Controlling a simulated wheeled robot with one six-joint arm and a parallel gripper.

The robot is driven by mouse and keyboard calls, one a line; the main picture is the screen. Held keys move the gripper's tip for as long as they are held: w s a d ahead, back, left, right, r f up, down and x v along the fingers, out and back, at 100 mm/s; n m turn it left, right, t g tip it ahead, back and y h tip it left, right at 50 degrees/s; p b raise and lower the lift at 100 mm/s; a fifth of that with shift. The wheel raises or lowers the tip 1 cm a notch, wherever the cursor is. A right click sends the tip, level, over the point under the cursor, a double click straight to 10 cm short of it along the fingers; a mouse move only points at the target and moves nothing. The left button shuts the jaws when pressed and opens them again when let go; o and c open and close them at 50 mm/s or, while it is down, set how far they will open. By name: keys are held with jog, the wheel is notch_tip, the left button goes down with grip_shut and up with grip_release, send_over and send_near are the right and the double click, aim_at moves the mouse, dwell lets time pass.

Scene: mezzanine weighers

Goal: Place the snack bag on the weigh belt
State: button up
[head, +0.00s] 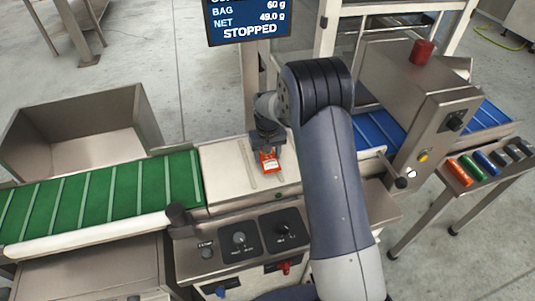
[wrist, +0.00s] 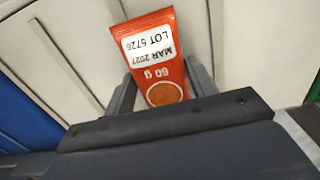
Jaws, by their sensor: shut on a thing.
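My gripper (head: 267,151) is shut on an orange-red snack bag (head: 269,162). The pale ribbed surface also fills much of the wrist view (wrist: 85,45).
A green cleated conveyor (head: 100,197) joins on the left, and a blue belt (head: 377,128) on the right runs into a metal housing (head: 410,95). A display (head: 248,20) reads STOPPED. A steel bin (head: 85,132) stands behind the green conveyor. Several coloured items lie on a right side shelf (head: 453,198).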

jog(key=o, duration=1)
jog(key=shift+f, duration=0.1)
jog(key=shift+c, duration=0.2)
notch_tip(320, 180, up, 12)
